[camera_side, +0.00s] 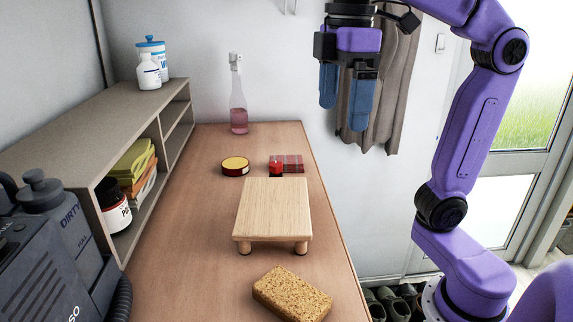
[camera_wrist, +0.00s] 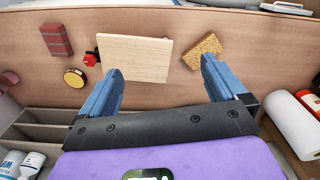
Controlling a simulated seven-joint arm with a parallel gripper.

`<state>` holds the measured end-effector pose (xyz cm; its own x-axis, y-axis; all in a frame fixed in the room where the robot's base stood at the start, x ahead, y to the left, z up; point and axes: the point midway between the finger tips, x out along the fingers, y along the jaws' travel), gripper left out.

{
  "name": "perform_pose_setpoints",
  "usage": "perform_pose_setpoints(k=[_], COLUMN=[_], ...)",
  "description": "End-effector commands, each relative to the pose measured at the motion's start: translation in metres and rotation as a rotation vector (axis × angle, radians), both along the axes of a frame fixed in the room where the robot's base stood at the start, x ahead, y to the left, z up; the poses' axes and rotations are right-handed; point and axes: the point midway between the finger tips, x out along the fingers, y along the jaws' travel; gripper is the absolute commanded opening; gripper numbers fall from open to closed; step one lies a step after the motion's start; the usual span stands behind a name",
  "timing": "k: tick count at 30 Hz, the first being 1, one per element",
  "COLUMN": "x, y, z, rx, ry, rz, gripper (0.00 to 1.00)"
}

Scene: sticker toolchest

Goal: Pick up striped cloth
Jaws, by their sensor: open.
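The striped cloth (camera_side: 290,163) is a folded dark red piece with lighter stripes, lying flat on the wooden bench top near its far end. It also shows at the upper left of the wrist view (camera_wrist: 56,40). A small red and black object (camera_side: 275,168) is close to its left front corner in the side view and hides part of that edge. My gripper (camera_side: 343,115) is open and empty, high above the bench and up and to the right of the cloth. In the wrist view its blue fingers (camera_wrist: 161,66) are spread wide, with the cloth left of both.
A small wooden stool (camera_side: 273,208) stands in front of the cloth, with a sponge (camera_side: 292,294) nearer. A round yellow-topped tin (camera_side: 235,166) lies left of the cloth; a pink-liquid bottle (camera_side: 238,100) stands behind. A shelf (camera_side: 90,150) lines the left side. A brown cloth (camera_side: 395,90) hangs behind my gripper.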

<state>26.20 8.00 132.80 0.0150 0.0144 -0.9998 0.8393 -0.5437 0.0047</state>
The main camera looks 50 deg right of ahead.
Motion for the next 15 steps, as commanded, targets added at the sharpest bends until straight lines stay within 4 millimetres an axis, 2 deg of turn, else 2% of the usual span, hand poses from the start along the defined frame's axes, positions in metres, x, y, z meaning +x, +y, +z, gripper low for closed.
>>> perform_pose_setpoints(k=[1, 8, 11, 15], x=[0.019, 0.097, 0.129, 0.171], y=[0.0, -0.019, -0.036, -0.069], z=[0.001, 0.004, 0.003, -0.002], rx=[-0.003, -0.008, -0.01, -0.012], ry=[0.003, 0.005, 0.009, 0.01], rz=[-0.024, -0.091, -0.12, -0.161], gripper=[0.98, 0.98, 0.98, 0.98])
